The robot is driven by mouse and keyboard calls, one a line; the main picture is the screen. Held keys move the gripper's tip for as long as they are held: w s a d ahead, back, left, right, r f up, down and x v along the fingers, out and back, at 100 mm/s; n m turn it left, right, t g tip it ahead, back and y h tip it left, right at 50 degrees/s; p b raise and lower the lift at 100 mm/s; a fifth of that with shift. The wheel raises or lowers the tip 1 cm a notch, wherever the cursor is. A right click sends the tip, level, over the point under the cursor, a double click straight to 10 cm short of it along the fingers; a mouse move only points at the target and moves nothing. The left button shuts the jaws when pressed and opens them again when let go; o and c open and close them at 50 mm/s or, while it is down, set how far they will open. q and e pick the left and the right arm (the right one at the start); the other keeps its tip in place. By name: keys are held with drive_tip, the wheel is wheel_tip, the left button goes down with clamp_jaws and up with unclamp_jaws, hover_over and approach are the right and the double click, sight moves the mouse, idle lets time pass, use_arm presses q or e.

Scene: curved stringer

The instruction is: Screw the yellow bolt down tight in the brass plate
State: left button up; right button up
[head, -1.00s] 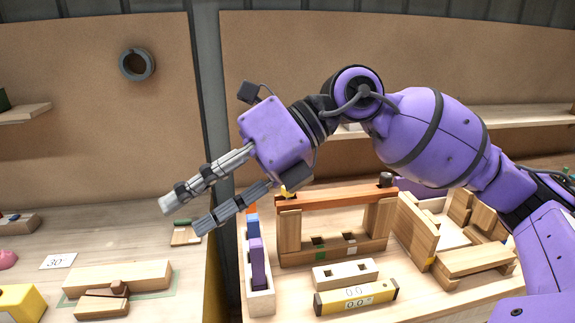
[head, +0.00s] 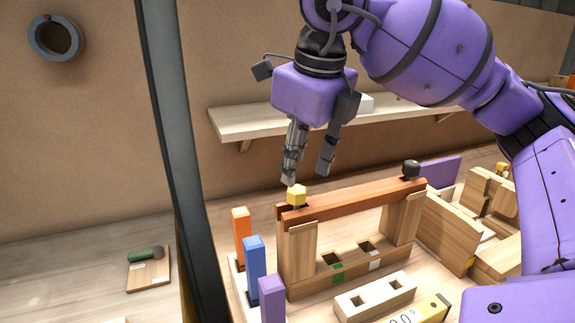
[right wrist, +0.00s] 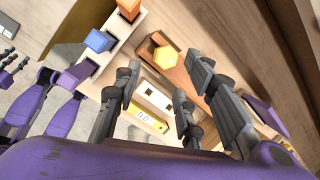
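The yellow bolt (head: 296,195) stands upright at the left end of a red-brown beam (head: 350,199) on two wooden posts. The bolt's yellow hexagonal head also shows in the right wrist view (right wrist: 164,54). I cannot clearly make out the brass plate around its foot. My right gripper (head: 307,179) points down, just above and slightly right of the bolt in the head view. Its fingers are spread, with nothing between them, and do not appear to touch the bolt. Grey finger-like parts of my left gripper (right wrist: 10,66) seem to show at the right wrist view's left edge; their state is unclear.
A dark knob (head: 411,169) stands at the beam's right end. Orange (head: 241,224), blue (head: 255,257) and purple (head: 272,299) blocks stand in a rack at the left. A pale block with two square holes (head: 375,298) lies in front. A wall shelf (head: 250,122) is behind the gripper.

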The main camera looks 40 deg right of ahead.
sight(295, 192)
drive_tip(key=x, duration=0.6)
drive_tip(key=shift+s, duration=0.1)
drive_tip(key=shift+w+f, duration=0.3)
drive_tip(key=shift+f, duration=0.2)
clamp_jaws()
